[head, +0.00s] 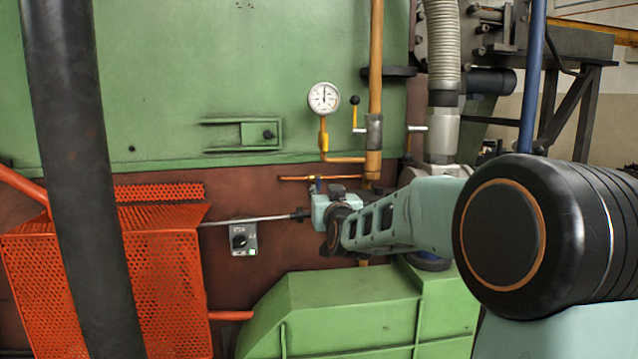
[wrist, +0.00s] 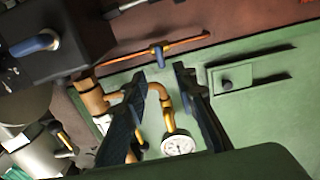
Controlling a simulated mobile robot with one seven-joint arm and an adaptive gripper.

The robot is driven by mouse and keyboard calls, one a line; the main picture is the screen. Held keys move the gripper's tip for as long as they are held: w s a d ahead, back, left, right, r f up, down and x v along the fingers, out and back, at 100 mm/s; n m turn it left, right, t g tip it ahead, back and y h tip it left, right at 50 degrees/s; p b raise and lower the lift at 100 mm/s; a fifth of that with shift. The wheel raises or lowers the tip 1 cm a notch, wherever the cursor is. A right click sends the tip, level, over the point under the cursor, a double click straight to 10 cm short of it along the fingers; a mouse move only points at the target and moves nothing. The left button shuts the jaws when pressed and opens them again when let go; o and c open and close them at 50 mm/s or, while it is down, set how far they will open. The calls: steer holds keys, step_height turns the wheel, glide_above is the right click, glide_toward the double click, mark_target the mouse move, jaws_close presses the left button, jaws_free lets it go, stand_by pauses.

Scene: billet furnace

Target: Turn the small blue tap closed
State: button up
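The small blue tap (wrist: 157,54) sits on a thin copper pipe (wrist: 190,43) in the wrist view. Its handle appears to stand across the pipe. In the head view the tap (head: 318,184) is a small blue spot just above my wrist, below the gauge. My gripper (wrist: 159,74) is open, with its two dark fingers spread. The tap shows in line with the gap between the fingertips, a little beyond them. I see no contact. In the head view the fingers are mostly hidden by my wrist.
A dial gauge (head: 324,98) and a yellow lever with a black ball (head: 355,100) are above. An orange mesh guard (head: 100,285) and a switch box (head: 243,239) lie left. A dark box with a larger blue handle (wrist: 36,43) is close in the wrist view.

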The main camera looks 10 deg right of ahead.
mark_target(319, 183)
steer(key=shift+w+p, duration=1.15)
steer(key=shift+w, duration=2.65)
steer(key=shift+c, duration=0.3)
jaws_close()
